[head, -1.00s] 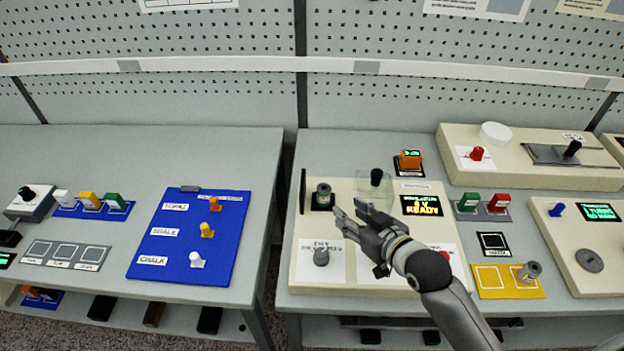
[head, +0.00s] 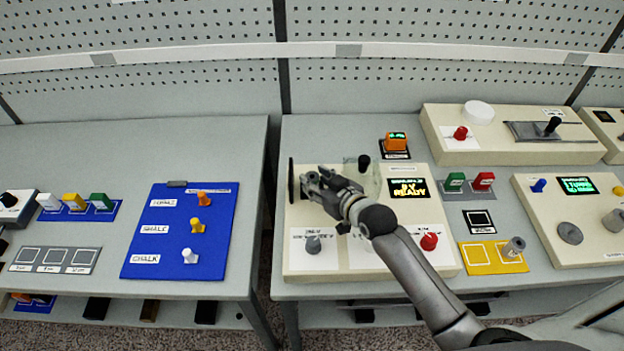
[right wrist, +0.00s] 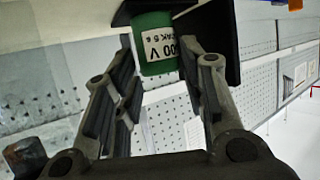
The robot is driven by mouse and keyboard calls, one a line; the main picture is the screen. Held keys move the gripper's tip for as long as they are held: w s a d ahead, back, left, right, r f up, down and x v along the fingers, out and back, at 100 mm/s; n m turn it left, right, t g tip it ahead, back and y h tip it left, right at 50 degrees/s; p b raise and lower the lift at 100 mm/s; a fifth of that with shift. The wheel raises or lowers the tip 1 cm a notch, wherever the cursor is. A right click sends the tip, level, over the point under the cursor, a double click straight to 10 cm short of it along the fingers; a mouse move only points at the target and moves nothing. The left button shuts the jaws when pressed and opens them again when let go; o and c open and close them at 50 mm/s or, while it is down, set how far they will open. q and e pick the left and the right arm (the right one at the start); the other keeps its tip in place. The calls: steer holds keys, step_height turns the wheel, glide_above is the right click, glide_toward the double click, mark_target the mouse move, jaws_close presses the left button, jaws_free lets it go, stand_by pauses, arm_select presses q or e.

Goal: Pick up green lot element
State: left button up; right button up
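A green cylinder (right wrist: 152,42) with a white label partly reading "500 V" shows at the top of the right wrist view, against a black mount. My right gripper (head: 312,182) is over the left part of the cream panel (head: 300,262). In the wrist view its fingers (right wrist: 158,68) stand on either side of the cylinder, spread, with no clear grip on it. In the head view the gripper covers the cylinder. Green blocks also stand on the left table (head: 100,201) and on the right table (head: 455,181). My left gripper is not in view.
A black upright plate (head: 291,181) stands left of the gripper. A clear block with a black knob (head: 363,162), a display (head: 409,189) and a red knob (head: 429,241) are to its right. A grey knob (head: 313,244) is in front. A gap separates the tables.

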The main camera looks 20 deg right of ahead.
steer(key=shift+x, duration=1.4)
steer(key=c, duration=0.7)
steer(key=shift+r, duration=0.1)
